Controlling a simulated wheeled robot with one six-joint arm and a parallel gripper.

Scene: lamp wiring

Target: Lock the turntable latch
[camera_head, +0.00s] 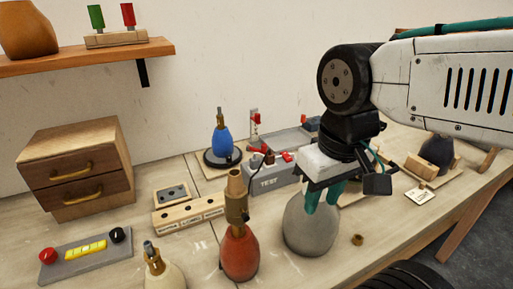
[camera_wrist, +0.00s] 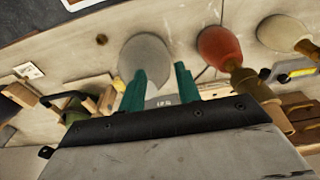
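A blue lamp body (camera_head: 222,143) with a brass stem stands upright on a dark round turntable (camera_head: 213,164) towards the back of the bench. I cannot make out a separate latch; a small post with a red top (camera_head: 256,120) stands just right and behind. My gripper (camera_head: 322,201) points down over a grey rounded lamp body (camera_head: 309,232), right of and nearer than the turntable. In the wrist view, my gripper's teal fingers (camera_wrist: 160,72) are apart with nothing between them, and the left finger overlaps the grey body (camera_wrist: 146,52). The turntable cannot be made out there.
A red lamp body (camera_head: 239,256) with a tall brass top and a cream one (camera_head: 163,271) stand in front. A grey TEST box (camera_head: 270,180) lies between gripper and turntable. A wooden socket block (camera_head: 188,213) and a drawer cabinet (camera_head: 80,165) are left.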

